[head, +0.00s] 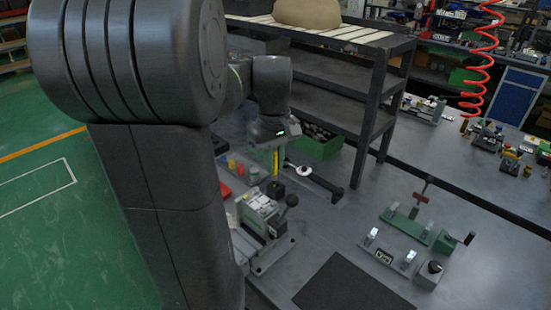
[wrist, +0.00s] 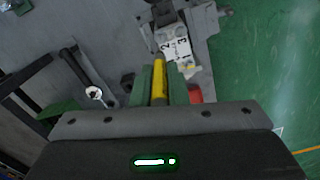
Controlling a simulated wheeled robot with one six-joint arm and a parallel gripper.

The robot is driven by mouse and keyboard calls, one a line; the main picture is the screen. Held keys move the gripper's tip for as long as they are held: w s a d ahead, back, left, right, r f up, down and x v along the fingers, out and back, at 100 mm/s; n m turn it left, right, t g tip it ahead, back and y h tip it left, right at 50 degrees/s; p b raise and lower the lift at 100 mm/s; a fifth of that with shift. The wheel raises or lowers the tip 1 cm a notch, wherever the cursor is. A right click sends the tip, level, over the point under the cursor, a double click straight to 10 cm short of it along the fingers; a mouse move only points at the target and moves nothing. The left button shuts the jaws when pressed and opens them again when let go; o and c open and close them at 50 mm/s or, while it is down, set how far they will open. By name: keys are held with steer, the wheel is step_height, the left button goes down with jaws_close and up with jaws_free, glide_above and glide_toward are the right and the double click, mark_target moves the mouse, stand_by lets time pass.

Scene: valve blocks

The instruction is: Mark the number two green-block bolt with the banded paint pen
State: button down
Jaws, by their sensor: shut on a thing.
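My gripper (wrist: 161,88), with green fingers, is shut on a yellow paint pen (wrist: 158,80). The pen also shows in the head view (head: 275,161), upright below my gripper (head: 268,150). Its band cannot be made out. In the wrist view, the pen's end points toward a valve block (wrist: 174,44) with a pale top marked 1, 2 and 3. In the head view this block (head: 260,203) is clamped in a grey fixture, below and left of the pen. The pen appears apart from it.
A long dark wrench (head: 316,182) lies behind the block. Small red (head: 231,165) and yellow (head: 254,175) pieces stand left of the pen. A dark shelf rack (head: 372,95) rises behind. A green fixture (head: 408,227) and a black mat (head: 350,288) lie to the right.

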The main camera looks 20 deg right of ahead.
mark_target(274, 179)
steer(key=shift+w+a, duration=0.1)
stand_by(0.4)
steer(key=shift+f+b, duration=1.65)
steer(key=shift+f, duration=1.1)
steer(key=shift+f, duration=0.25)
steer(key=shift+r, duration=0.15)
step_height(274, 179, up, 5)
steer(key=p, duration=0.4)
